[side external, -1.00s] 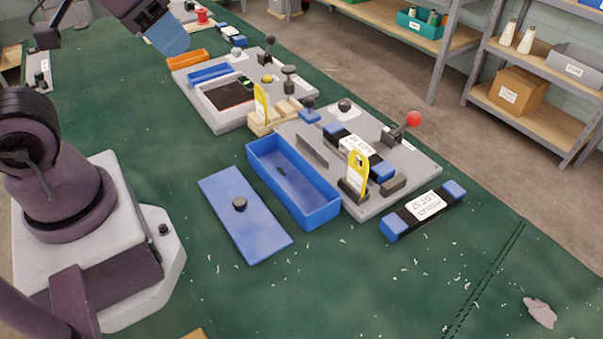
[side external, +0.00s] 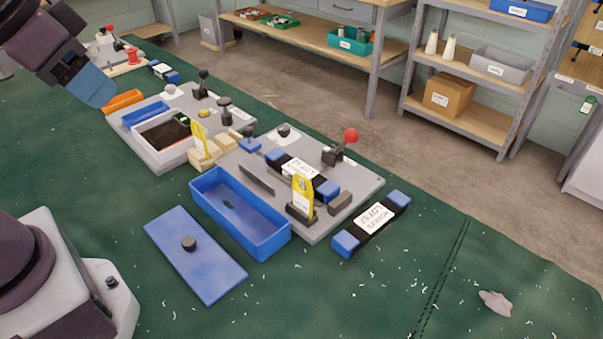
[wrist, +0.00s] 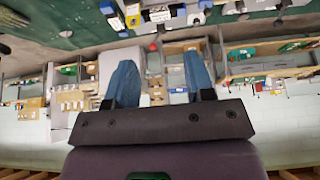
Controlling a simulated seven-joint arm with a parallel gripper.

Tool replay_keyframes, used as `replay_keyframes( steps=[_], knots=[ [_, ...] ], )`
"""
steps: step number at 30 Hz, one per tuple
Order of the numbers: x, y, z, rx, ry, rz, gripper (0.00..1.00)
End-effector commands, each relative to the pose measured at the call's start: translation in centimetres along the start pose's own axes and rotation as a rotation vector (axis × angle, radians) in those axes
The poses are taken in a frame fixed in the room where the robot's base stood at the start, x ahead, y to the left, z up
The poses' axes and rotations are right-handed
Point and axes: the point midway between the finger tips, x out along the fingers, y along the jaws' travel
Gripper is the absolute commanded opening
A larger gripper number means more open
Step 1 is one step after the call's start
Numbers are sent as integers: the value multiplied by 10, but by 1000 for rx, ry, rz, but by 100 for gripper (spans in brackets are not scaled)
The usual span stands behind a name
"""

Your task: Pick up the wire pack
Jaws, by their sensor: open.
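A black wire pack (side external: 371,222) with blue ends and a white label lies on the green mat, at the right front corner of the grey board (side external: 322,228). A similar pack (side external: 300,172) sits on that board, partly hidden by a yellow tag (side external: 302,195). My gripper (side external: 95,92) is at the upper left in the side view, well away from both packs. In the wrist view, my gripper (wrist: 161,78) shows two blue fingers spread apart with nothing between them.
An open blue tray (side external: 265,245) and a blue lid (side external: 195,255) with a black knob lie left of the board. A second grey board (side external: 172,160) is farther back. The mat at right front is mostly clear.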

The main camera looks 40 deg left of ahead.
Motion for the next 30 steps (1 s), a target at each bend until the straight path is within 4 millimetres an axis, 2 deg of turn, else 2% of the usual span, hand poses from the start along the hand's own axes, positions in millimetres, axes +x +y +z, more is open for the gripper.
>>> replay_keyframes(
  steps=[1,3,12,17,20,23,26,30],
  knots=[
    [0,0,0,0,0,0,60],
    [0,0,0,0,0,0,76],
    [2,0,0,0,-8,0,77],
    [21,1,1,3,-108,0,77],
    [38,2,-13,8,-187,0,77],
    [58,3,-35,37,-257,1,77],
    [81,5,-58,107,-319,12,77],
    [121,8,-89,245,-393,42,77]
  ],
)
